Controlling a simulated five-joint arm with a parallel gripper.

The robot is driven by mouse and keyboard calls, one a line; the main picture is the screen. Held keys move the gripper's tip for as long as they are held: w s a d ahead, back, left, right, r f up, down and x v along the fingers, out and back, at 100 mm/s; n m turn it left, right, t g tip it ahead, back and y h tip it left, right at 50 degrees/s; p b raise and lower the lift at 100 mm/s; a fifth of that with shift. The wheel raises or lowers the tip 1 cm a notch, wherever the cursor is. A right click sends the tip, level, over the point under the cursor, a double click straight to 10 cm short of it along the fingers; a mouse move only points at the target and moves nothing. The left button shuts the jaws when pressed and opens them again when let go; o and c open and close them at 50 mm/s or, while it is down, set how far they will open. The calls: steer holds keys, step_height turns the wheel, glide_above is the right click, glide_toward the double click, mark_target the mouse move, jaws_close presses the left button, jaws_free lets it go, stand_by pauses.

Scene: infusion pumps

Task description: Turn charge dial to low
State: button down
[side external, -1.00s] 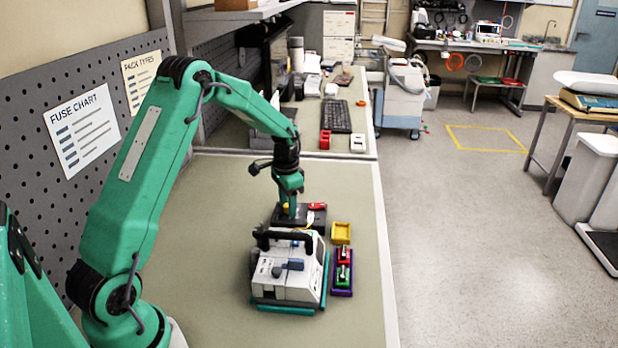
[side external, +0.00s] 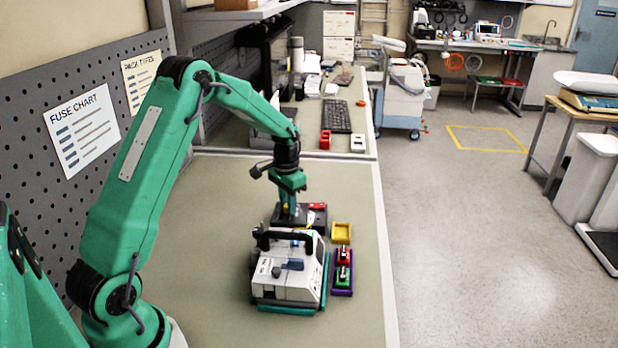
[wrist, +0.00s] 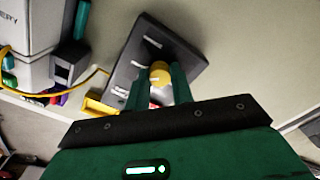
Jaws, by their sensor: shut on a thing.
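The charge dial (wrist: 160,72) is a yellow knob on a dark charger box (wrist: 128,75), seen in the wrist view. My gripper (wrist: 160,84) has its two green fingers shut on the dial, one on each side. Small white markings show on the box near the dial, too blurred to read.
A white infusion pump (side external: 290,280) with a black handle stands in front of the box, on a teal base. To its right are a yellow tray (side external: 341,233) and a purple tray (side external: 343,292) with red and green blocks. A yellow cable (wrist: 85,82) runs from the box. The bench's left side is clear.

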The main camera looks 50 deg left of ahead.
steer(key=n, duration=0.6)
steer(key=shift+n, duration=0.3)
stand_by(0.4)
steer(key=c, duration=1.2)
jaws_free()
steer(key=shift+r, duration=0.1)
step_height(320, 180, up, 7)
steer(key=shift+r, duration=0.35)
steer(key=shift+r, duration=0.1)
